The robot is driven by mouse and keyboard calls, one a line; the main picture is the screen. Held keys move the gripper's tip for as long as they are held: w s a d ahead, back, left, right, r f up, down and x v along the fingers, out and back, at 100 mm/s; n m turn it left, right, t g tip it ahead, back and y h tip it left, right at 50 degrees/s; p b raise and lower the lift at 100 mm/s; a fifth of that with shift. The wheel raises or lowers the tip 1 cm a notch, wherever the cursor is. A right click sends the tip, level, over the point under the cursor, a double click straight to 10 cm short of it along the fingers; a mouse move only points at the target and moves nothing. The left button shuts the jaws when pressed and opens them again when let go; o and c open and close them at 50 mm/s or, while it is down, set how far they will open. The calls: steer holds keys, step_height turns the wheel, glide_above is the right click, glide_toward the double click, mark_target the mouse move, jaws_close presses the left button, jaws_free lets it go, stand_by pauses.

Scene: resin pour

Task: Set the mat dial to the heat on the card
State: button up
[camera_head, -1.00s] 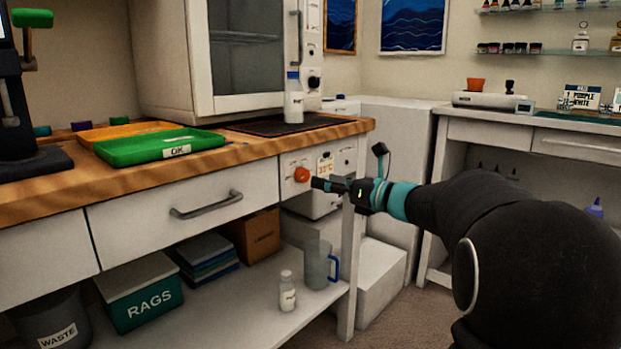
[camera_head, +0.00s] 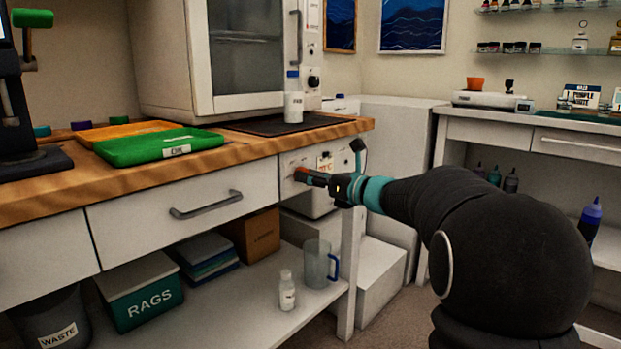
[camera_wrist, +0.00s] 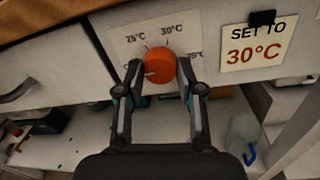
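The orange mat dial (camera_wrist: 168,72) sits on a pale panel below the worktop. Its white mark points left. The panel shows 25°C at upper left and 30°C near the top; a label at right is partly hidden by a finger. The card (camera_wrist: 256,42) right of the dial reads "SET TO 30°C"; it also shows in the head view (camera_head: 325,163). My gripper (camera_wrist: 160,72) is open, its fingers on either side of the dial, the right one overlapping its edge. I cannot tell whether they touch it. In the head view my gripper (camera_head: 305,178) partly covers the dial.
A black mat (camera_head: 270,126) with a white cup (camera_head: 293,108) on it lies on the worktop above the panel. A drawer handle (camera_head: 206,205) juts out left of the dial. A jug (camera_head: 317,265) and a bottle (camera_head: 286,290) stand on the shelf below.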

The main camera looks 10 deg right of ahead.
steer(key=shift+m, duration=0.3)
steer(key=m+p, duration=0.3)
steer(key=m, duration=0.9)
steer(key=m+t+h+p, duration=0.1)
steer(key=m+p, duration=0.3)
steer(key=m, duration=0.8)
steer(key=shift+s+a+f+t, duration=0.1)
steer(key=shift+a+t, duration=0.05)
steer(key=shift+t, duration=0.15)
steer(key=shift+m+p, duration=0.3)
steer(key=shift+f, duration=0.1)
steer(key=o, duration=1.2)
steer(key=shift+c, duration=0.2)
steer(key=shift+s, duration=0.1)
